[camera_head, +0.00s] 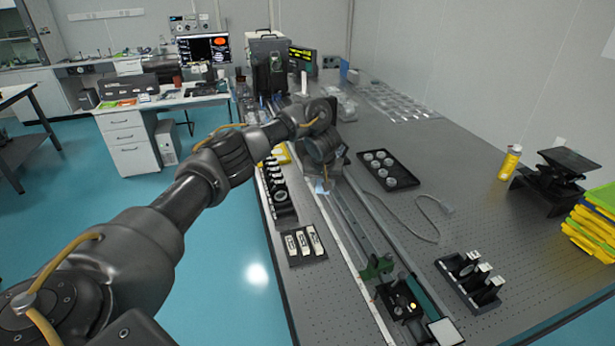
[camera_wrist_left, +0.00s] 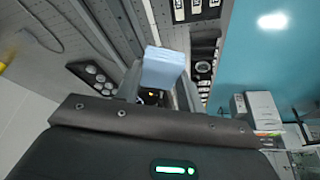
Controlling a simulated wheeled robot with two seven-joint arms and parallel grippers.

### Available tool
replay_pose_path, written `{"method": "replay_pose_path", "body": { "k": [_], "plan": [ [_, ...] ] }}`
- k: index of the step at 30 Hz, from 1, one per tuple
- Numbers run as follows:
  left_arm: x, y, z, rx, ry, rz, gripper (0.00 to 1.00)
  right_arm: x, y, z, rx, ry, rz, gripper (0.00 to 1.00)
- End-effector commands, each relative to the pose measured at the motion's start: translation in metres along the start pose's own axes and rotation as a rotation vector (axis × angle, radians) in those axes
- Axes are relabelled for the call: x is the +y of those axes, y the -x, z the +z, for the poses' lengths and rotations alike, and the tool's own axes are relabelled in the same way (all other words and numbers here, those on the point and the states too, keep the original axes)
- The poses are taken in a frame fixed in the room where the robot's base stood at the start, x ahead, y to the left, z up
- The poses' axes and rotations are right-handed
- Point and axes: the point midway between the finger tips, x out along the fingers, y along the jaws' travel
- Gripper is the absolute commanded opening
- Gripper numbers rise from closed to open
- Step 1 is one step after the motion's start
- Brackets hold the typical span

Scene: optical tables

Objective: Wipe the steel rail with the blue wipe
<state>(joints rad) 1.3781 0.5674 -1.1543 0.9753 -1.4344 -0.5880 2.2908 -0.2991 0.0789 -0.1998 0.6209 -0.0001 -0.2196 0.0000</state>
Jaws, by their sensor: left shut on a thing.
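The steel rail (camera_head: 353,223) runs lengthwise along the optical table, with a green carrier (camera_head: 376,267) at its near part. My left arm reaches in from the left, and its gripper (camera_head: 325,182) points down at the far part of the rail. It is shut on the blue wipe (camera_head: 321,188), a small pale-blue piece. In the left wrist view the wipe (camera_wrist_left: 163,68) sticks out at the fingertips. The arm hides the far rail, and I cannot tell whether the wipe touches it. My right gripper is not in view.
A black tray with round optics (camera_head: 388,169) and a grey cable (camera_head: 415,225) lie right of the rail. A tray of white-labelled pieces (camera_head: 303,243) and a row of mounts (camera_head: 278,190) lie left. A mount rack (camera_head: 470,278) stands near right.

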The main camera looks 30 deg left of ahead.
Motion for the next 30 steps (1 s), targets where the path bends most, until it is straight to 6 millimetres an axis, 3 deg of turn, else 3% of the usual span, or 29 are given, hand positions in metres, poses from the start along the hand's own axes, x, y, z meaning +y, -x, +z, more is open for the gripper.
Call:
{"method": "replay_pose_path", "body": {
  "k": [5, 12, 16, 19, 22, 27, 30],
  "plan": [
    [0.041, 0.026, 0.046, 0.003, -0.213, 0.086, 0.20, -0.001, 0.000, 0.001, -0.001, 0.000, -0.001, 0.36],
    [0.098, 0.090, 0.113, 0.004, -0.601, 0.246, 0.20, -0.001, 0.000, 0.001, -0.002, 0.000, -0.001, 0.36],
    [0.115, 0.121, 0.150, 0.002, -0.823, 0.337, 0.20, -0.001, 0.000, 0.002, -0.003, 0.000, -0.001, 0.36],
    [0.111, 0.135, 0.182, -0.001, -0.983, 0.403, 0.20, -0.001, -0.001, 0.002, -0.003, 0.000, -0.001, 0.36],
    [0.093, 0.134, 0.215, -0.001, -1.114, 0.457, 0.20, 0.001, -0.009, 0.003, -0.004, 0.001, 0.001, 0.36],
    [0.062, 0.099, 0.267, -0.001, -1.243, 0.511, 0.20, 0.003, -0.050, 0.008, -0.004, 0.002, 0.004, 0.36],
    [0.053, 0.082, 0.283, 0.001, -1.269, 0.524, 0.20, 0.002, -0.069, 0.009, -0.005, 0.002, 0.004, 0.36]
  ]
}}
